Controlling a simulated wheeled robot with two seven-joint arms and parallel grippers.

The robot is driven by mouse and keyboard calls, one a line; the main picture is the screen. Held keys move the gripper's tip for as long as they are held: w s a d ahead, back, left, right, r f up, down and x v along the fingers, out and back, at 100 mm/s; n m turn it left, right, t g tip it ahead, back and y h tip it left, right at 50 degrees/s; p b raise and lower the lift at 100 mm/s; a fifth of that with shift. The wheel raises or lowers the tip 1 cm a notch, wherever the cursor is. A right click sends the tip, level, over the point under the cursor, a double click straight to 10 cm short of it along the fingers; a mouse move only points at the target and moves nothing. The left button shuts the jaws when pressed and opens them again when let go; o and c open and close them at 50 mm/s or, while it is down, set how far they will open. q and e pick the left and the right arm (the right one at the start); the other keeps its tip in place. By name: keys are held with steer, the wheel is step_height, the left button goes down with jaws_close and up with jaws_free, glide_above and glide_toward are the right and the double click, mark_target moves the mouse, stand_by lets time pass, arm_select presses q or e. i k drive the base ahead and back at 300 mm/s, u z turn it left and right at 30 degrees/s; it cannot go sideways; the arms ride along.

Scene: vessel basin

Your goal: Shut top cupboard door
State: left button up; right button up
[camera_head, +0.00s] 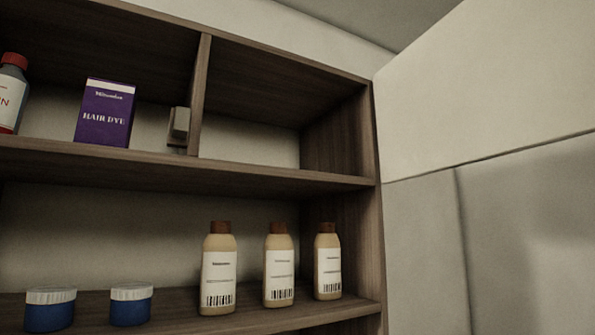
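The wooden cupboard (337,179) fills the left and middle of the head view, and its shelves are open to me. A pale flat panel (480,90) meets the cupboard's right edge level with the upper compartment and reaches out toward the upper right. It looks like the top door standing wide open, though no handle or hinge shows and its outer edge is cut off by the frame. Neither of my grippers is in view.
Below stand beige bottles (218,268) and blue jars (130,305). A greyer surface (425,245) lies below the panel.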

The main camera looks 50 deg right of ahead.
mark_target(490, 79)
steer(key=u, duration=1.6)
steer(key=k, duration=1.6)
steer(key=z, duration=2.25)
